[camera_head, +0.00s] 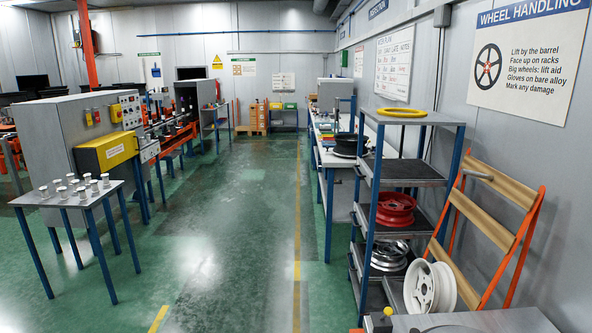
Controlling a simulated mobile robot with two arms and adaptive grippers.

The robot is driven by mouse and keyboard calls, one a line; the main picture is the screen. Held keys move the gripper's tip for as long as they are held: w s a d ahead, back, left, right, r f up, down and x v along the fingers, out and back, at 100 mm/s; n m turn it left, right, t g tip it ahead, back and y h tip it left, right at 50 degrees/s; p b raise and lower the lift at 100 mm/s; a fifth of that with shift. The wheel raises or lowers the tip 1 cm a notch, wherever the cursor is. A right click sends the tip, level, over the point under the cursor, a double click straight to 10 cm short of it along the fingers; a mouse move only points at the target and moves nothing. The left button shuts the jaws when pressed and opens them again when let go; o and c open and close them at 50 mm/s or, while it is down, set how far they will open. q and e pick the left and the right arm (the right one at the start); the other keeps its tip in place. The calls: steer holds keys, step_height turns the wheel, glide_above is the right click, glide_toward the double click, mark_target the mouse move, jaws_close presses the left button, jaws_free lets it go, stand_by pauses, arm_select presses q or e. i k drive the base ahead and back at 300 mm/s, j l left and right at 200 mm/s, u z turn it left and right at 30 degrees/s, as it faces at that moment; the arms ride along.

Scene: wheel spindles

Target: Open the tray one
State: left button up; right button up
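No tray marked as one can be picked out in the head view. A grey shelf rack (428,117) with blue posts stands on the right, with flat tray-like shelves. A red wheel rim (396,209) lies on its middle shelf and a silver rim (388,256) lies below that. A yellow ring (401,112) lies on the top. A white rim (430,288) stands tilted at the lower right of the rack. Neither of my grippers is in view.
A small table (60,203) with several metal pieces stands at left, beside a grey machine with a yellow box (105,152). A workbench (341,160) runs behind the rack. An orange-framed wooden rack (497,218) leans at right. The green floor (222,215) between is clear.

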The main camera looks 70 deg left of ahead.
mark_target(409, 169)
steer(key=i+j+u, duration=0.1)
steer(key=j+u, duration=0.25)
steer(key=i+j+u, duration=0.3)
steer(key=j, duration=0.15)
steer(key=i+j+u, duration=0.1)
steer(key=j+u, duration=0.25)
steer(key=i+j+u, duration=0.3)
steer(key=k+j, duration=0.05)
